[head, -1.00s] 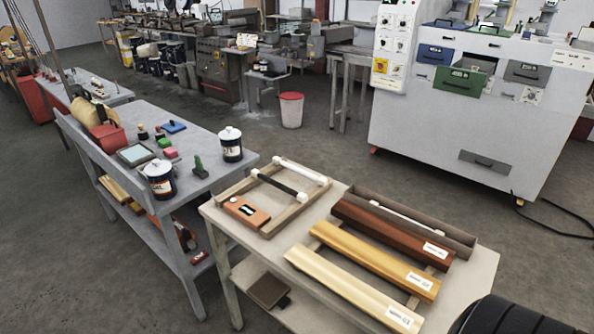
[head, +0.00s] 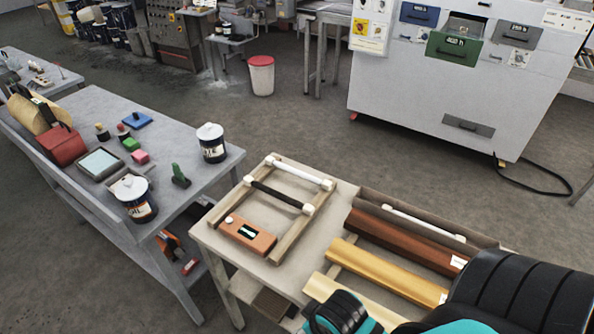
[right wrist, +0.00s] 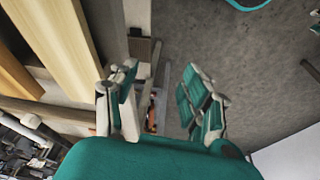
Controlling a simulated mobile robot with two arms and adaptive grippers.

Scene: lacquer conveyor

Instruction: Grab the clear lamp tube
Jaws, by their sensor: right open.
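A white tube (head: 300,173) lies across the back of a wooden rack, with a dark tube (head: 280,196) parallel in front of it. A second white tube (head: 424,222) lies in a brown trough (head: 375,203) further right. I cannot tell from its look which one is the clear lamp tube. My right gripper (right wrist: 160,78) is open and empty in the right wrist view, with floor and the table's edge beyond its fingers. Teal and black parts of my right arm show low in the head view, over the table's front right. My left gripper is out of view.
Brown and yellow profiles (head: 385,270) lie on the table between my right arm and the trough. An orange box (head: 247,235) sits inside the rack. A grey bench (head: 90,118) with cans stands left.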

